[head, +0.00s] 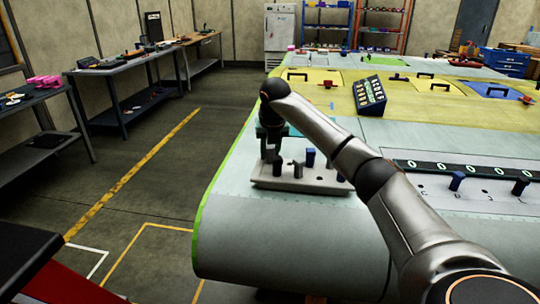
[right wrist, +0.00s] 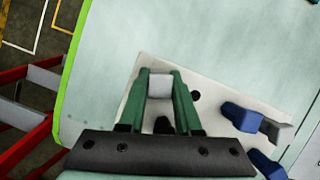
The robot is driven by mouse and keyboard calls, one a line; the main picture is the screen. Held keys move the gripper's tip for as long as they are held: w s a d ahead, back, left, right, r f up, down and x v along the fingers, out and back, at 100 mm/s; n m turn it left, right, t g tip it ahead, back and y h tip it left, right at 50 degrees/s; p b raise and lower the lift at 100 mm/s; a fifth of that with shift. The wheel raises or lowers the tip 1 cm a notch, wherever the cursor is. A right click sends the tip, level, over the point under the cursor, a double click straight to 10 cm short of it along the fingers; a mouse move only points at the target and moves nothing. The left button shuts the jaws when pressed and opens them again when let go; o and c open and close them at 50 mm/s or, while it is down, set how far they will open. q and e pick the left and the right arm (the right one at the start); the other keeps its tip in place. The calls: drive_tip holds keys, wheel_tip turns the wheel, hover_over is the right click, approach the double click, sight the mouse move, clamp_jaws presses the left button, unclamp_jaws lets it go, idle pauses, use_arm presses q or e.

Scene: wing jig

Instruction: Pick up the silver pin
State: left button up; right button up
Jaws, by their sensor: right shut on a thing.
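The silver pin (right wrist: 160,85) shows in the right wrist view as a pale grey square top between the two green fingers of my right gripper (right wrist: 162,98). The fingers are shut on it from both sides. In the head view my right gripper (head: 271,150) points down over the left part of the pale holder block (head: 300,185), which also shows in the right wrist view (right wrist: 222,138). The pin's lower end is hidden, so I cannot tell whether it is still seated in the block. My left gripper is not in view.
A blue pin (head: 310,158) stands in the block, and blue pins show at right in the wrist view (right wrist: 240,117). An open hole (right wrist: 196,95) lies beside the fingers. The wing's green edge (head: 222,165) is left of the block; a black numbered strip (head: 455,168) lies right.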

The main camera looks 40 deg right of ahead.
clamp_jaws()
drive_tip(key=shift+r, duration=0.15)
